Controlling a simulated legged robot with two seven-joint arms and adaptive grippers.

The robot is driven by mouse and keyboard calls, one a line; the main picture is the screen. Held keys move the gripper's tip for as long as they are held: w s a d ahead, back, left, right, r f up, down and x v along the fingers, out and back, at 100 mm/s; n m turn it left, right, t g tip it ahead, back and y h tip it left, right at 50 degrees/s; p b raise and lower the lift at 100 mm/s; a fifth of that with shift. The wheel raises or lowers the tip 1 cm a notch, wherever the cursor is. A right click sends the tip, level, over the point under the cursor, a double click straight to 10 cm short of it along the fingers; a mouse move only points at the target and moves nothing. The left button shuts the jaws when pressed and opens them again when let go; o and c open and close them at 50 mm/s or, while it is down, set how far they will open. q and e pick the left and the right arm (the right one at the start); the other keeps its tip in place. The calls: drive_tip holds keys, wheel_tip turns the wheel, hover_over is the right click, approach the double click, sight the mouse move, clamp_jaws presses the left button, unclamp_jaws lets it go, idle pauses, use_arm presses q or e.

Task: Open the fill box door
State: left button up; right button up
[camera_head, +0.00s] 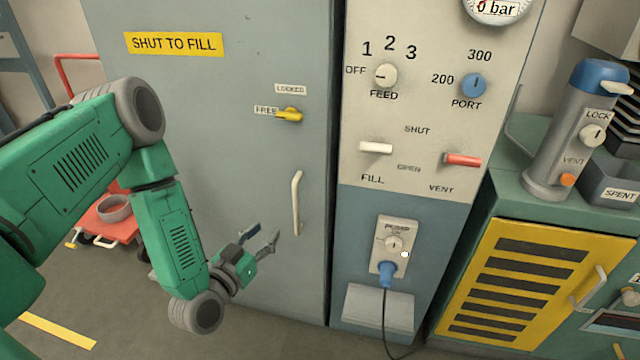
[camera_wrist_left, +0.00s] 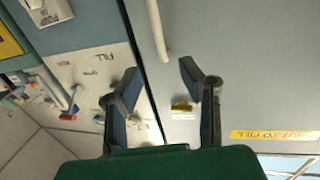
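The fill box door (camera_head: 230,110) is a grey-blue panel labelled SHUT TO FILL; it looks shut. Its white vertical bar handle (camera_head: 296,203) is near the right edge and also shows in the left wrist view (camera_wrist_left: 157,28). A yellow latch (camera_head: 289,115) above the handle points left at the FREE label; it also shows in the left wrist view (camera_wrist_left: 181,106). My left gripper (camera_head: 267,238) is open and empty, below and left of the handle and apart from it. In the left wrist view its spread fingers (camera_wrist_left: 158,80) point toward the handle. My right gripper is not in view.
A control panel (camera_head: 420,120) with knobs and levers stands right of the door, with a pump switch and blue plug (camera_head: 387,273) below. A yellow slatted cabinet (camera_head: 480,310) and a grey cylinder (camera_head: 560,140) are further right. A red cart (camera_head: 105,222) is at left.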

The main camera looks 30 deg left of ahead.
use_arm(q)
approach(295, 197)
drive_tip(key=w, duration=0.5)
drive_tip(key=w+b, duration=0.1)
drive_tip(key=w, duration=0.4)
drive_tip(key=shift+w+a+f+b, duration=0.25)
drive_tip(key=shift+w+a+b, duration=0.05)
drive_tip(key=shift+w+b, duration=0.1)
drive_tip(key=shift+d, duration=0.2)
drive_tip(key=shift+a, duration=0.1)
clamp_jaws()
drive_tip(key=shift+a, duration=0.2)
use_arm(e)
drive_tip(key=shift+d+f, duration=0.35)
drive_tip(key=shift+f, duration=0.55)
